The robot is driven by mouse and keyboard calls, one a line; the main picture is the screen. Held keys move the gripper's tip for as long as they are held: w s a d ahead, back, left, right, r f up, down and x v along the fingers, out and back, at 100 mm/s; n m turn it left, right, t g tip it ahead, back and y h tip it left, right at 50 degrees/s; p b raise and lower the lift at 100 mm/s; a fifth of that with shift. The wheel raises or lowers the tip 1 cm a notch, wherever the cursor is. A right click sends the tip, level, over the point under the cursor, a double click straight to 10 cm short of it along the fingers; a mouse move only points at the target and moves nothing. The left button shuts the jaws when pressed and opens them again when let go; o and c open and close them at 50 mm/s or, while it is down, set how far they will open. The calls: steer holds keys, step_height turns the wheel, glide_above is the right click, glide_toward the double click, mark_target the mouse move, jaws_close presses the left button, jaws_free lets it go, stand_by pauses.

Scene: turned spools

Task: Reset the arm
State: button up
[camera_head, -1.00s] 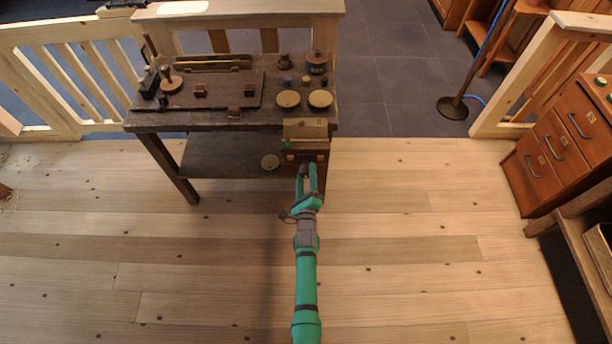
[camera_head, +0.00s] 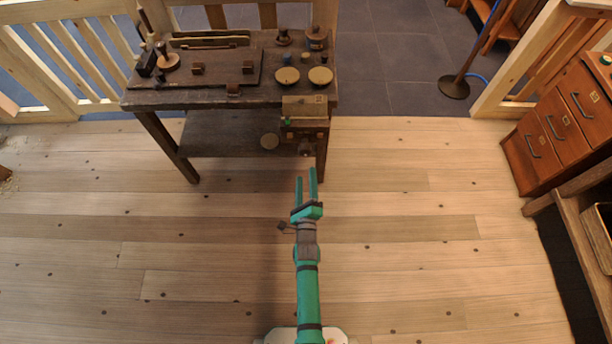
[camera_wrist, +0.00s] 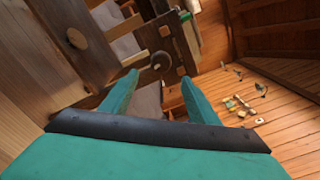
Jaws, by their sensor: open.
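My green gripper (camera_head: 306,184) is open and empty. In the head view it hangs over bare floor in front of the dark workbench (camera_head: 220,97). Its two fingers point toward the bench, with a gap between them and a wooden box-like fixture (camera_head: 304,117) at the bench's right front. In the wrist view the two fingertips (camera_wrist: 158,84) stand apart. A round dark knob (camera_wrist: 161,61) on the fixture shows just beyond them, not between the fingers.
The bench top carries two round tan discs (camera_head: 288,76) (camera_head: 320,76), a dark board (camera_head: 215,75) and small turned pieces. A drawer cabinet (camera_head: 560,120) stands at right, a pale railing (camera_head: 75,75) at back left.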

stand_by(0.7)
steer(key=s+r+n+g, duration=0.1)
steer(key=s+r+n, duration=0.2)
steer(key=s+n, duration=0.55)
steer(key=s+r+n, duration=0.2)
steer(key=s+n, duration=0.2)
steer(key=s, duration=1)
steer(key=s+r+n+g, duration=0.1)
steer(key=s+r+n, duration=1.1)
steer(key=s+r, duration=0.2)
steer(key=shift+a+r+g, duration=0.15)
steer(key=shift+r+g, duration=0.15)
steer(key=shift+r, duration=0.4)
